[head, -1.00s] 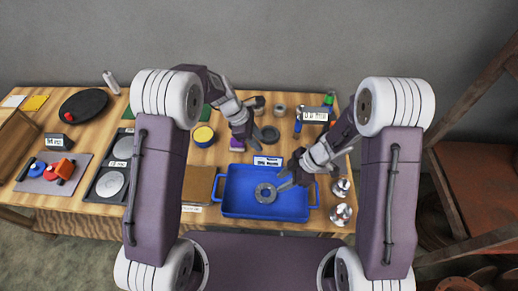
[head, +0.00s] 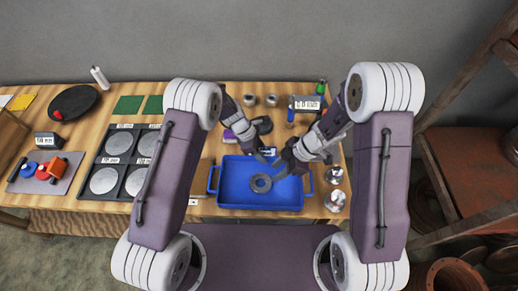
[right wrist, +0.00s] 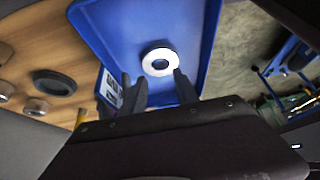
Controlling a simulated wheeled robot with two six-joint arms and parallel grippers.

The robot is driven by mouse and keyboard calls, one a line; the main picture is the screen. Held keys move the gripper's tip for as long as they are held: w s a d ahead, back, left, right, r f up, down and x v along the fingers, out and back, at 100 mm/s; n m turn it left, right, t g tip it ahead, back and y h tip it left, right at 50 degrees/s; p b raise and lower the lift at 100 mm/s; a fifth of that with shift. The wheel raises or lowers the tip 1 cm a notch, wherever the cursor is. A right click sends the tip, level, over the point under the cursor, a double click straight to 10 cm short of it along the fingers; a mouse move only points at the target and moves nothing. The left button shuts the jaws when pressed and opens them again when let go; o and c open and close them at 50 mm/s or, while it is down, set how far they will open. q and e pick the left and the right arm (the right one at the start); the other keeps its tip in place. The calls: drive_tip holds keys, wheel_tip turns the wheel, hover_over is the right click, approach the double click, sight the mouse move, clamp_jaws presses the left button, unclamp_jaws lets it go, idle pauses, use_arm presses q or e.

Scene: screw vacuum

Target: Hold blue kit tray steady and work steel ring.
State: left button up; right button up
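The blue kit tray (head: 232,200) sits at the front of the table.
Two shiny metal knobs (head: 335,200) stand right of the tray. A dark ring (head: 263,124) and small metal cups (head: 271,100) are behind it. A black tray with round plates (head: 118,143) is at left, and a rack (head: 305,104) at back right.

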use_arm(q)
clamp_jaws()
idle(1.4)
